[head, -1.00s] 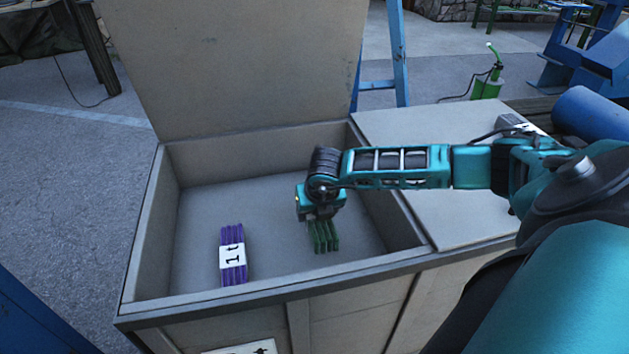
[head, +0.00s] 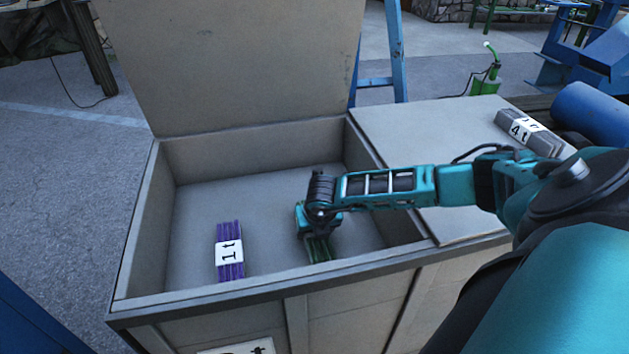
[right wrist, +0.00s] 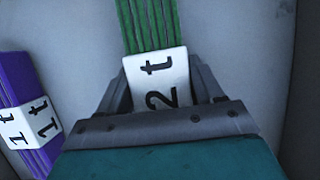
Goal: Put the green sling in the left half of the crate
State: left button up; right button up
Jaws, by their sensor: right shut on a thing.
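The green sling (head: 319,250) is a bundle of green strips in the open left half of the crate (head: 215,297). My right gripper (head: 317,232) is low inside the crate, shut on the sling. In the right wrist view the jaws (right wrist: 165,100) sit on either side of the sling's white "2 t" label (right wrist: 160,85), with green strips (right wrist: 150,22) reaching beyond it. Whether the sling touches the crate floor is hard to tell. My left gripper is not in view.
A purple sling (head: 229,251) marked "1 t" lies left of the green one on the crate floor, also in the right wrist view (right wrist: 20,80). The raised lid (head: 230,65) stands behind. A grey sling (head: 528,133) marked "4 t" lies on the closed right lid (head: 430,130).

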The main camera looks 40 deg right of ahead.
jog(key=o, duration=1.4)
jog(key=shift+r+p, duration=0.25)
jog(key=shift+p, duration=0.05)
jog(key=p+v, duration=0.3)
jog(key=v, duration=0.8)
jog(key=shift+s+r, duration=0.1)
jog(key=shift+s, duration=0.05)
jog(key=shift+s+a+r, duration=0.1)
jog(key=shift+r, duration=0.15)
